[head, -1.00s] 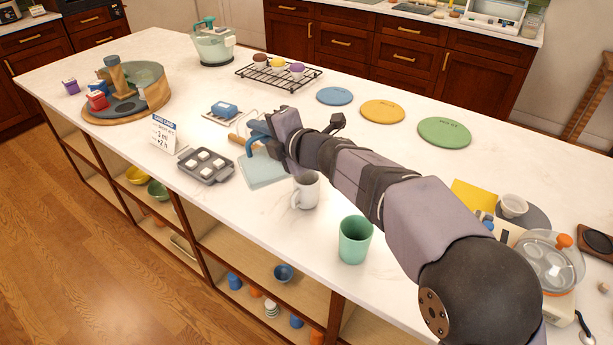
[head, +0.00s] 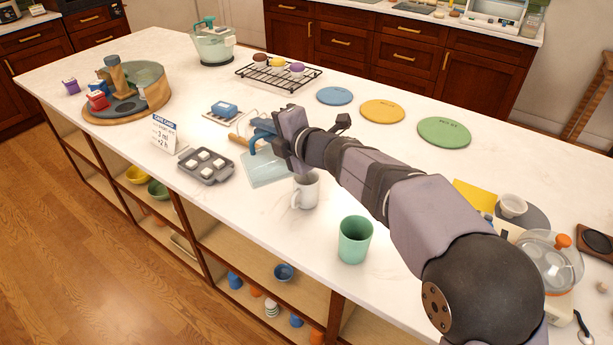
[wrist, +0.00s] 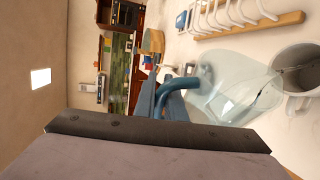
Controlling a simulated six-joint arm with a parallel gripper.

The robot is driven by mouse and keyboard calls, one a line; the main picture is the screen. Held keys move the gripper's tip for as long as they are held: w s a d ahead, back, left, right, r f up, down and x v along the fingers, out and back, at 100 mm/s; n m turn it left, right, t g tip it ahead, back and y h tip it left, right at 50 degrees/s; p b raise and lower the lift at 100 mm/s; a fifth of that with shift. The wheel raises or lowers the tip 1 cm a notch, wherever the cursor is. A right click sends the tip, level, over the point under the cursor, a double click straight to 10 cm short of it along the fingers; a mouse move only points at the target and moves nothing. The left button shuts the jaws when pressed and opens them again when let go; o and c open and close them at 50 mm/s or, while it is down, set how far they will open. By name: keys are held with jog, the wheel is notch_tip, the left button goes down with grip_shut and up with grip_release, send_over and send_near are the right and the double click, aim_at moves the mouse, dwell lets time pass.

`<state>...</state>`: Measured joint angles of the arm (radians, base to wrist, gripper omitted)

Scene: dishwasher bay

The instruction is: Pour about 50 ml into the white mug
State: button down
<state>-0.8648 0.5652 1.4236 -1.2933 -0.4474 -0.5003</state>
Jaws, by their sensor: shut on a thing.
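A clear jug (head: 266,171) with a blue handle is held above the counter, just left of the white mug. My gripper (head: 274,140) is shut on its blue handle (wrist: 180,88). In the wrist view the clear jug (wrist: 235,95) is tilted with its lip towards the mug. A thin pale line runs from the lip to the mug's mouth; I cannot tell for sure whether it is liquid. The white mug (head: 307,192) stands upright on the counter, partly behind my wrist; it also shows in the wrist view (wrist: 294,62). Its contents and level are hidden.
A green cup (head: 355,240) stands near the front edge, right of the mug. Coloured discs (head: 382,111) lie behind my arm.

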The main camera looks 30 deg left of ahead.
aim_at(252, 142)
jog(key=shift+w+d+r, duration=0.2)
jog(key=shift+w, duration=0.05)
dwell(0.7)
